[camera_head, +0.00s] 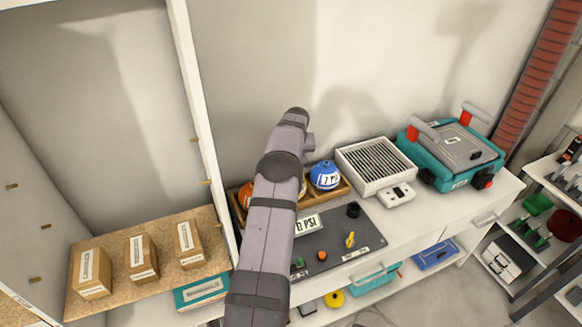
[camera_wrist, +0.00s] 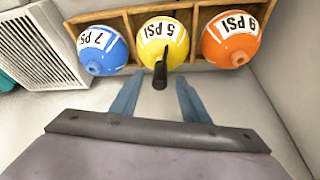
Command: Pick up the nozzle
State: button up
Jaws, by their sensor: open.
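A short black cylinder (camera_wrist: 160,76), which looks like the nozzle, stands out in front of the yellow 5 PSI ball (camera_wrist: 163,42) in the wrist view. I cannot tell whether it is fixed to the ball. My gripper (camera_wrist: 158,82) is open, with one blue finger on each side of the black cylinder. Gaps show between the fingers and the cylinder, so nothing is held. In the head view my arm hides the gripper, the cylinder and most of the yellow ball.
The blue 7 PSI ball (camera_wrist: 102,50) and orange 9 PSI ball (camera_wrist: 231,38) sit either side in a wooden rack (camera_wrist: 120,18). A vented white unit (camera_head: 374,166) and teal case (camera_head: 452,152) stand right. A dark panel (camera_head: 335,240) with knobs lies in front.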

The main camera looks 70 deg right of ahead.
jog(key=shift+p+x, duration=0.35)
jog(key=shift+x, duration=0.95)
jog(key=shift+c, duration=0.4)
grip_shut()
jog(key=shift+r, duration=0.15)
jog(key=shift+r+b, duration=0.3)
jog(key=shift+r, duration=0.1)
notch_tip(320, 180, up, 9)
jog(key=shift+r+b, duration=0.25)
jog(key=shift+b, duration=0.65)
notch_tip(320, 180, up, 7)
jog(key=p, duration=0.6)
jog(key=shift+r, duration=0.25)
